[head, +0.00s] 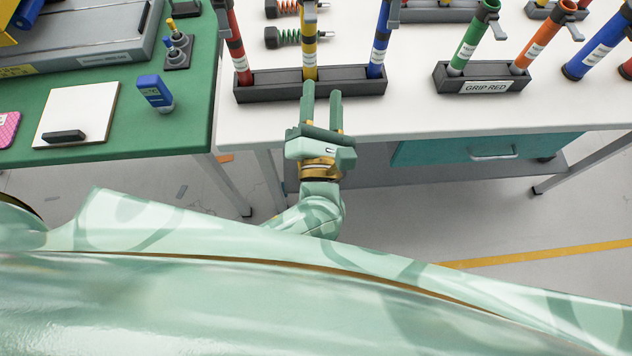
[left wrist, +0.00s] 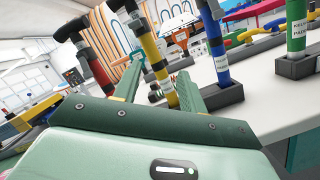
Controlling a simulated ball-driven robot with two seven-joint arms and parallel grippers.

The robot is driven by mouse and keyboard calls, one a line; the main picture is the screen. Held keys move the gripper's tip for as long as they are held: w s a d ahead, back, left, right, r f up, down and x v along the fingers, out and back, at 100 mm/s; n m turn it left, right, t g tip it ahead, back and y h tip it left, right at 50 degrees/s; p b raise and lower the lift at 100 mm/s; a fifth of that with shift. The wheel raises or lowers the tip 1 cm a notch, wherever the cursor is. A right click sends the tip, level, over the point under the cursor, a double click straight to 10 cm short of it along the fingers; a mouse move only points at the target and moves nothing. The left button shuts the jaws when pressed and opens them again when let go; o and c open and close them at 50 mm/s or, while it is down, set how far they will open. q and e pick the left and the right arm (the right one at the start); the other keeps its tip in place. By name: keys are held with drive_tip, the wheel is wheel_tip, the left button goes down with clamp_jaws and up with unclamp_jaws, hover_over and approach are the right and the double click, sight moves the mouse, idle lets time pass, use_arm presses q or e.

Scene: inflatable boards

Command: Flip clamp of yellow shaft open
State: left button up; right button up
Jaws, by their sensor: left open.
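The yellow shaft (head: 309,50), with dark bands and a white label, stands upright in a dark holder (head: 345,88) between a red shaft (head: 237,45) and a blue shaft (head: 381,42). A grey clamp part (head: 310,8) shows at its top, cut by the frame edge; whether it is open or shut is unclear. My left gripper (head: 322,90) is open and empty, low in front of the holder, fingers pointing towards it. In the left wrist view, the yellow shaft (left wrist: 159,68) appears between the spread fingers (left wrist: 158,85), beyond them. My right gripper is not in view.
Green and orange shafts stand in a second holder labelled GRIP RED (head: 484,85) to the right. The white table's front strip is clear.

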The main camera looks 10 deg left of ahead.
use_arm(q)
drive_tip(key=s+f+m+g+h, duration=0.1)
drive_tip(key=f+m+g+h, duration=0.1)
drive_tip(key=f+m, duration=0.6)
drive_tip(key=s+f+m+g+h+b, duration=0.1)
drive_tip(key=f+m+h, duration=0.3)
drive_tip(key=f+m, duration=0.4)
drive_tip(key=s+f+m+g+h, duration=0.2)
drive_tip(key=f+m, duration=0.6)
drive_tip(key=f, duration=0.4)
drive_tip(key=shift+a+g+h+b, duration=0.15)
drive_tip(key=shift+g+h+b, duration=0.2)
drive_tip(key=shift+g+h, duration=0.2)
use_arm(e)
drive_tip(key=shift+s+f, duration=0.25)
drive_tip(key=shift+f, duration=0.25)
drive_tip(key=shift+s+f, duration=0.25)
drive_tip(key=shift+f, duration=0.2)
